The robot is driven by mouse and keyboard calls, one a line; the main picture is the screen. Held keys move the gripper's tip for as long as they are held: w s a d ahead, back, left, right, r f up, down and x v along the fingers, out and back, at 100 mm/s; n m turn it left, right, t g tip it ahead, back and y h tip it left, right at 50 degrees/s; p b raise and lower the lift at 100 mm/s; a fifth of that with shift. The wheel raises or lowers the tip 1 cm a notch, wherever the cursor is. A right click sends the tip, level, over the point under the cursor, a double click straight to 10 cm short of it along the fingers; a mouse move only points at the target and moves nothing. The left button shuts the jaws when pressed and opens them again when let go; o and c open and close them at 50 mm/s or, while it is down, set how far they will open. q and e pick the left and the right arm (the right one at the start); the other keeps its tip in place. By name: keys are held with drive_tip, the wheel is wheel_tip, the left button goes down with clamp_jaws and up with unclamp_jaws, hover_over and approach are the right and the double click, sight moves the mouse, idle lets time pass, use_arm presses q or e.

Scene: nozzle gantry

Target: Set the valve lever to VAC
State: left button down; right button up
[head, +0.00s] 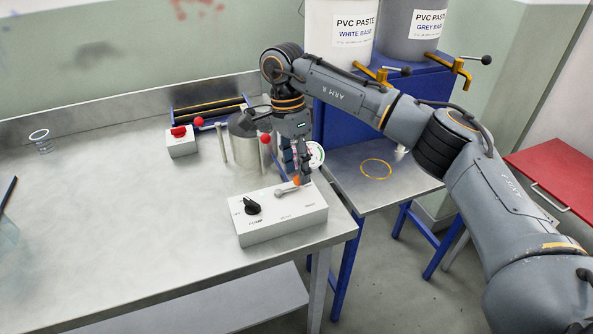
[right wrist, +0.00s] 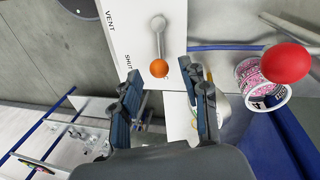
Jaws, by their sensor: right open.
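The white control box (head: 283,223) sits near the table's front right corner, with a black knob (head: 252,206) on its left part. The valve lever (head: 287,190) is a metal arm with an orange ball end. In the right wrist view the lever (right wrist: 158,42) points down the picture, its orange ball (right wrist: 159,68) between and just beyond the fingertips. VENT and SHUT labels show to its left; a label to its right is partly hidden by a finger. My right gripper (head: 297,180) is open around the ball side; contact cannot be told. My left gripper is out of view.
A metal pot (head: 243,138) and red-knobbed levers (head: 265,139) stand close behind the gripper. A red-buttoned box (head: 181,142) is farther left. A blue stand with paste buckets (head: 338,35) is at the back right. The left table area is mostly clear.

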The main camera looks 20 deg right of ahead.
wheel_tip(320, 180, up, 10)
drive_tip(key=w, duration=0.2)
drive_tip(key=shift+a+r, duration=0.25)
drive_tip(key=shift+a, duration=0.05)
